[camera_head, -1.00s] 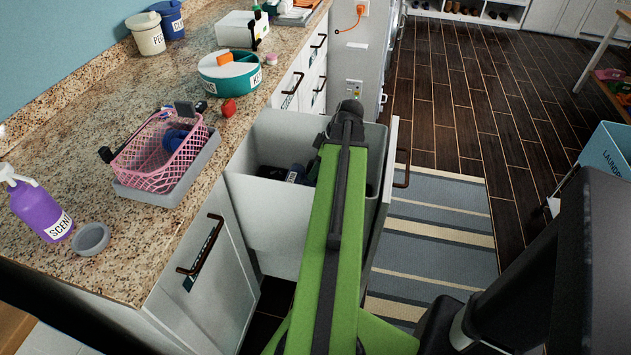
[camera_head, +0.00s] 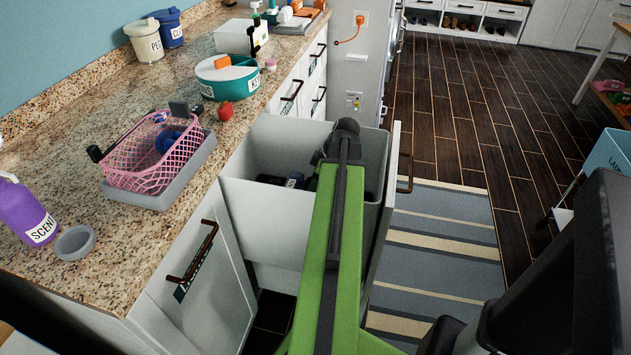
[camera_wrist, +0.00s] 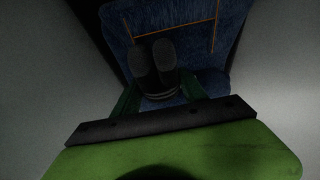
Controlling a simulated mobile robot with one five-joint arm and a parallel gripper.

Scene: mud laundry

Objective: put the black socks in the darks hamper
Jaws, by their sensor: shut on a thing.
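The black socks (camera_wrist: 155,62) show in the wrist view as a rolled dark pair with pale bands near the lower end. My gripper (camera_wrist: 158,93) is shut on them, with a green finger on each side. Below them lies blue denim with orange stitching (camera_wrist: 185,30). In the head view my arm reaches over the pulled-out hamper (camera_head: 266,209), a light grey bin in the cabinet, with dark clothes (camera_head: 294,180) inside. The arm hides my fingers and the socks there. No label on this hamper is readable.
A granite counter (camera_head: 185,90) runs along the left with a pink basket (camera_head: 150,170), a purple bottle (camera_head: 28,212) and a teal tub (camera_head: 225,84). A striped rug (camera_head: 440,240) lies right of the hamper. A blue laundry bin (camera_head: 610,160) stands at the right.

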